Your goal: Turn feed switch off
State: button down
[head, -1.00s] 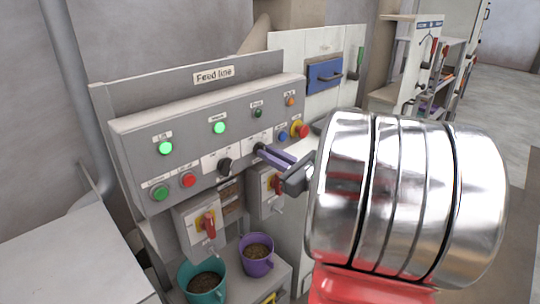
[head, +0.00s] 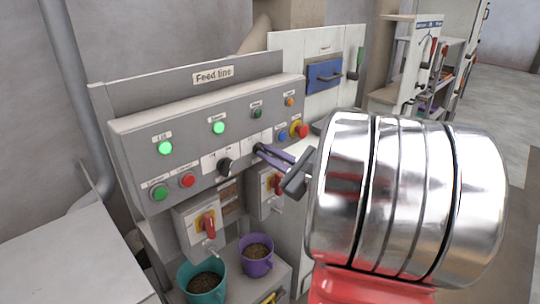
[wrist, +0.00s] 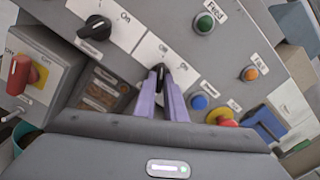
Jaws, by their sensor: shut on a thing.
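My gripper (head: 264,151) reaches the grey "Feed line" panel (head: 140,137) from the right in the head view. In the wrist view, its two purple fingers (wrist: 162,84) are shut on a black rotary switch (wrist: 160,72), one finger on each side. The green lamp (wrist: 205,23) above the held switch looks dark.
Close right of my fingers are a blue button (wrist: 199,102) and a red mushroom button (wrist: 226,122) on yellow. Below hang red-handled switches (head: 209,224). A teal cup (head: 207,287) and a purple cup (head: 257,263) of pellets stand under them.

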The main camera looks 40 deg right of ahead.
jog(key=c, duration=1.8)
grip_release()
jog(key=shift+s, duration=0.15)
jog(key=s, duration=1.3)
jog(key=shift+s+d, duration=0.2)
jog(key=shift+s, duration=0.1)
